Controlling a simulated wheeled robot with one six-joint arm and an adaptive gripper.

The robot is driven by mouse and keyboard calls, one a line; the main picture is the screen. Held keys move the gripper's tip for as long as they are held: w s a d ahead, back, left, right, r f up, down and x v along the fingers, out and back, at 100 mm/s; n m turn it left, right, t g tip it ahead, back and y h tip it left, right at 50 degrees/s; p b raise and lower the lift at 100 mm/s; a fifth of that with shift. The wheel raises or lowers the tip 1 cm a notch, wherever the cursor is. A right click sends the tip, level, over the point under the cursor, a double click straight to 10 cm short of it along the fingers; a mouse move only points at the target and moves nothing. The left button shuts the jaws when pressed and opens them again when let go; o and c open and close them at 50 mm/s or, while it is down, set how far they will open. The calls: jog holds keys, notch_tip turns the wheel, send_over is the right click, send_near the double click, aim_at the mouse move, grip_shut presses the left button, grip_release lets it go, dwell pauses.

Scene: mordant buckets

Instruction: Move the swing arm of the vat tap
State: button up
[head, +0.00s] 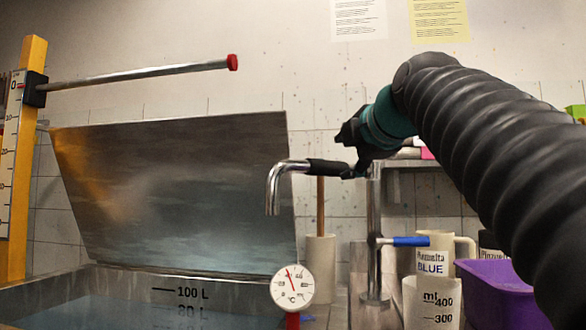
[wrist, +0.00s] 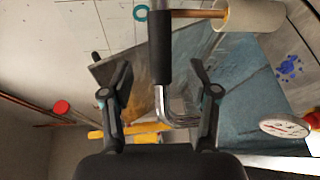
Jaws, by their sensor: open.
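The vat tap's swing arm is a chrome spout with a down-turned end and a black sleeve (head: 327,167). In the head view it reaches left from the upright tap post (head: 374,235) towards the vat (head: 75,285). A blue lever (head: 410,241) sits on the post. My gripper (head: 352,158) is at the sleeve's right end and partly hides where it joins the post. In the wrist view my gripper (wrist: 161,82) is open. The sleeve (wrist: 160,48) and bent spout (wrist: 168,108) show in the gap between its fingers; I cannot tell the depth or any contact.
A raised metal lid (head: 180,190) stands behind the water-filled vat. A round dial thermometer (head: 292,287) is at the vat's right edge. A red-tipped rod (head: 140,75) reaches in from the left. A jug (head: 435,250), beaker (head: 430,305) and purple tub (head: 500,290) crowd the right.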

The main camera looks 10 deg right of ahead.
aim_at(334, 166)
jog(key=w, duration=0.3)
jog(key=w+f, duration=0.1)
jog(key=w, duration=0.2)
jog(key=w+a+p, duration=0.1)
jog(key=w, duration=0.2)
jog(key=shift+f, duration=0.35)
grip_shut()
